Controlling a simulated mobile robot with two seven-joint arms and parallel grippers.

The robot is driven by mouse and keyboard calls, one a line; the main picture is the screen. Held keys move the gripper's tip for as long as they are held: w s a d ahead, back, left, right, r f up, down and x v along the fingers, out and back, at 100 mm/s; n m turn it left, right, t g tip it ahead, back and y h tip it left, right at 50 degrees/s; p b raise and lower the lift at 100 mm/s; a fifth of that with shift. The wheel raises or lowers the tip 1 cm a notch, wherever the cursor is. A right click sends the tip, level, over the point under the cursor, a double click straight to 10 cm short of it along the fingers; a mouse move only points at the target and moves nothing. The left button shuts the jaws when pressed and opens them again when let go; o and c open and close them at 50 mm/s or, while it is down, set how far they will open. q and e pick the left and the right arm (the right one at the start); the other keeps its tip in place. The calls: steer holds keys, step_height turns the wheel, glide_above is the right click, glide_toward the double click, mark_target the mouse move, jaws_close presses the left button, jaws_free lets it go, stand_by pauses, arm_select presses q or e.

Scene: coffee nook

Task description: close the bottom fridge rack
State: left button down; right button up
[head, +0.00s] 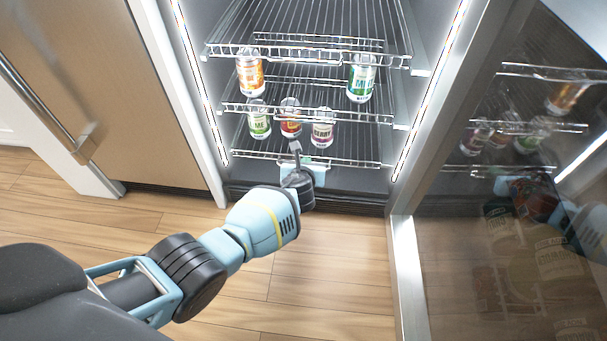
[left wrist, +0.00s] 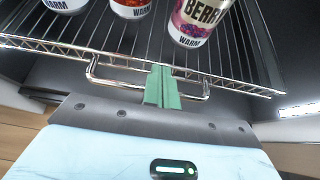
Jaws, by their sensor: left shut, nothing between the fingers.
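The bottom fridge rack (head: 262,156) is a chrome wire shelf low in the open fridge, and its front rail (left wrist: 60,47) crosses the left wrist view. A U-shaped wire handle (left wrist: 118,87) juts from that rail. My left gripper (head: 297,150) is at the middle of the rack's front; in the left wrist view its green fingers (left wrist: 162,86) are shut and empty, overlapping the handle and rail. I cannot tell whether they touch. A lime-labelled can (head: 259,122), a red can (head: 290,121) and a purple berry can (head: 322,129) stand on this rack. My right gripper is out of view.
The middle rack (head: 345,118) above holds an orange can (head: 250,73) and a green can (head: 361,78). The top rack (head: 300,52) looks empty. The glass fridge door (head: 480,230) stands open at right. Wooden floor (head: 330,270) in front is clear.

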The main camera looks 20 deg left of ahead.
arm_select(q)
steer(key=shift+w+a+r+b, duration=0.2)
steer(key=shift+w+b, duration=0.15)
steer(key=shift+w, duration=0.2)
steer(key=shift+w+a+r+b, duration=0.1)
steer(key=shift+w+a+b, duration=0.05)
steer(key=shift+w+b, duration=0.3)
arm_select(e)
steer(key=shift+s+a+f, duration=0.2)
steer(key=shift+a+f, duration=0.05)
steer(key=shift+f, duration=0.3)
